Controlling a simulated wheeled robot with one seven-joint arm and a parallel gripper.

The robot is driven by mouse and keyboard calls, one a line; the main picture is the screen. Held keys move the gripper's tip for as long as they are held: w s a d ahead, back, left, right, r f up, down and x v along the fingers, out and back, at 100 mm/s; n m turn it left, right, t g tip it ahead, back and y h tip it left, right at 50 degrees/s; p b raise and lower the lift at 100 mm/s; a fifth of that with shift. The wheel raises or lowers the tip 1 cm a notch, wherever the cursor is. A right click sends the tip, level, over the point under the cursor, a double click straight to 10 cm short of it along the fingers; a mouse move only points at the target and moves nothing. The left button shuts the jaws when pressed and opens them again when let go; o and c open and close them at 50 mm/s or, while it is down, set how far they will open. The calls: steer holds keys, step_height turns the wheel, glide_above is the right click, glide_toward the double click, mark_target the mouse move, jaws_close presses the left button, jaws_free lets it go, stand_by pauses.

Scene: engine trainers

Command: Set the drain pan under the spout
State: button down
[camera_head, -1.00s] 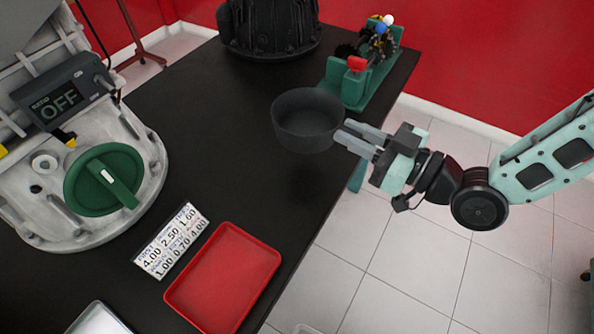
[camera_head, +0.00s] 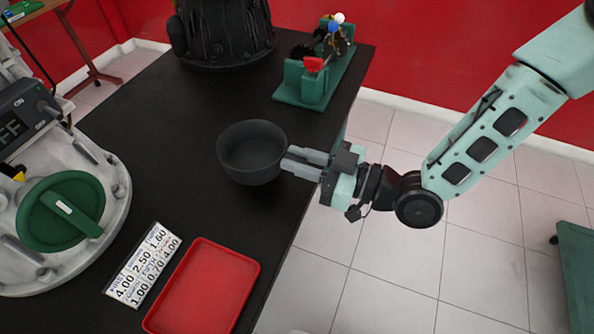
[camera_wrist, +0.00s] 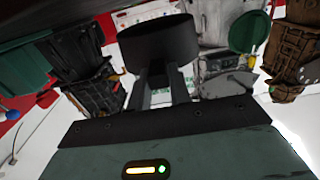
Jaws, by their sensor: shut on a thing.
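The drain pan is a round dark grey bowl (camera_head: 252,158), upright, over the black table right of the engine trainer. My gripper (camera_head: 287,162) is shut on the pan's right side and seems to hold it a little above the tabletop. In the wrist view the pan (camera_wrist: 160,40) sits at the ends of my gripper's two fingers (camera_wrist: 162,78). The pale engine trainer (camera_head: 100,235) at the left carries a green round knob (camera_head: 60,212). I cannot make out the spout clearly; a small yellow and black part (camera_head: 14,173) shows at the left edge.
A red tray (camera_head: 203,287) and a number card (camera_head: 143,265) lie on the table (camera_head: 150,130) in front. A black engine unit (camera_head: 222,35) and a green stand with coloured knobs (camera_head: 315,75) are at the back. Table between pan and trainer is clear.

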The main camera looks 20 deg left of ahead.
steer(key=shift+f, duration=1.85)
steer(key=shift+f, duration=0.2)
steer(key=c, duration=1.3)
jaws_free()
steer(key=d, duration=0.5)
steer(key=d+b, duration=0.1)
steer(key=d, duration=0.5)
steer(key=d+b, duration=0.1)
steer(key=d, duration=0.5)
steer(key=shift+s+d, duration=0.2)
steer(key=shift+s, duration=0.1)
